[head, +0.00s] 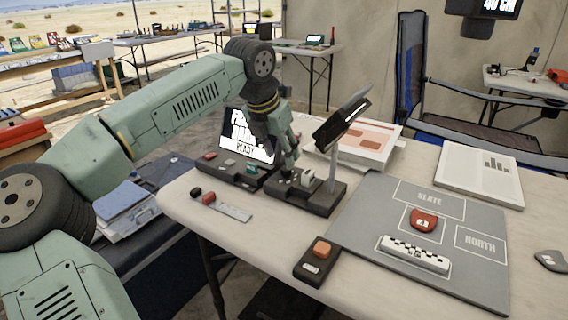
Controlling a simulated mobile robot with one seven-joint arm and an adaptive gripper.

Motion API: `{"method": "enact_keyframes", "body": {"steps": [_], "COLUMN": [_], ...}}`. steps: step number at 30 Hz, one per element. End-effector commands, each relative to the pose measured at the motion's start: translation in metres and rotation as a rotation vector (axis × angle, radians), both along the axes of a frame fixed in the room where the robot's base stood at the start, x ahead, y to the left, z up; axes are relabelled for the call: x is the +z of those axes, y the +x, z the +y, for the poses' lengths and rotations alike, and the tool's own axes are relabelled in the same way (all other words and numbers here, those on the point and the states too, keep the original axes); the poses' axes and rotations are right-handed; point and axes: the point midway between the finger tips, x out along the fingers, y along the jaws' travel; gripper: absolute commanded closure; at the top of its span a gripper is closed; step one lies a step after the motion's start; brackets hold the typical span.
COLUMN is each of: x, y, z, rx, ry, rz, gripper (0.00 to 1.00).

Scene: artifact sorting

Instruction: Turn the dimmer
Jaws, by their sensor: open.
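A dark lamp-like stand has a flat base (318,203), a thin post and a tilted head (343,120). A small pale knob (308,177) sits on top of the base and looks like the dimmer; how far it is turned is too small to tell. My gripper (289,172) is open and points down over the left part of the base, just left of the pale knob. I cannot tell whether a finger touches the knob or the base. My wrist hides part of the area behind.
A screen (247,135) stands behind a control box (232,172) left of the stand. A grey sorting mat (375,215) holds a red piece (423,221) and a checkered scale bar (414,253). A box with an orange button (322,248) sits near the front edge.

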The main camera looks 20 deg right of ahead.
Motion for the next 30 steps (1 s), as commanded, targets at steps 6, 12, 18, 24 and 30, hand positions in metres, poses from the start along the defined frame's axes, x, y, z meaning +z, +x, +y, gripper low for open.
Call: {"method": "enact_keyframes", "body": {"steps": [6, 12, 18, 24, 30], "x": [-0.033, -0.045, -0.046, -0.046, -0.046], "y": [0.008, 0.012, 0.012, 0.012, 0.012], "z": [-0.011, -0.015, -0.015, -0.015, -0.015], "rx": [0.000, 0.001, 0.000, 0.000, 0.000], "ry": [0.000, 0.000, 0.001, 0.001, 0.000], "rz": [0.001, 0.000, -0.001, -0.001, 0.000], "gripper": [0.57, 0.57, 0.57, 0.66, 0.79]}}
